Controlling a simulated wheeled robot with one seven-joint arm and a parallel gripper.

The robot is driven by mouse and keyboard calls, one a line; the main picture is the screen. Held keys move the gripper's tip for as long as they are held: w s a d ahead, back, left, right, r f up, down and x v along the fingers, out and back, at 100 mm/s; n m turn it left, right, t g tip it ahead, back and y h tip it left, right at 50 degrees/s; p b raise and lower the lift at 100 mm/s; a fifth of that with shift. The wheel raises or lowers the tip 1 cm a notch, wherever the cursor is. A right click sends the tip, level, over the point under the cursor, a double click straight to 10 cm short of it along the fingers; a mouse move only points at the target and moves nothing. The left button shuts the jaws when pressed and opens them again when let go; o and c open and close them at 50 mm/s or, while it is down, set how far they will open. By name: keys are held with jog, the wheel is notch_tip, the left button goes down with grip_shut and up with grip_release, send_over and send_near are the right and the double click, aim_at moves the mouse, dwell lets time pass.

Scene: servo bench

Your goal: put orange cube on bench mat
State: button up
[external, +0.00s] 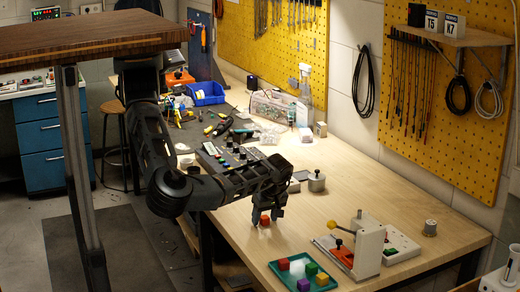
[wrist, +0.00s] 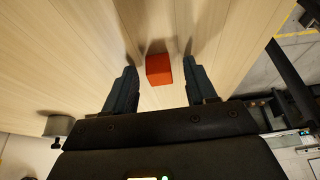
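The orange cube (wrist: 159,69) lies on the wooden bench, in the wrist view between and slightly beyond my two open fingertips. In the external view the orange cube (external: 265,221) shows just below my gripper (external: 265,212), near the front edge of the bench. My gripper (wrist: 160,80) points down over the cube. A gap shows on each side of the cube, so the fingers do not touch it. The dark bench mat (external: 240,101) appears to be the grey area on the far part of the bench, partly covered by tools.
A green tray (external: 322,284) with several coloured cubes stands at the front, right of my gripper. A white and red device (external: 368,252) stands beside it. A black control panel (external: 230,155) and a metal weight (external: 316,183) lie behind my gripper. Bare wood lies to the right.

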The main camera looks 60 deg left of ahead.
aim_at(264, 227)
grip_shut()
dwell(0.3)
jog(key=shift+r, duration=0.15)
jog(key=shift+r, duration=0.25)
jog(key=v, duration=0.1)
jog(key=b+v, duration=0.1)
jog(key=v, duration=0.1)
jog(key=shift+s+a+r, duration=0.15)
jog(key=shift+s+r, duration=0.2)
jog(key=shift+r, duration=0.1)
jog(key=s+d+r+b, duration=0.2)
jog(key=s+d+r, duration=0.4)
jog(key=s+d, duration=0.1)
jog(key=shift+s+r, duration=0.25)
jog(key=shift+s, duration=0.2)
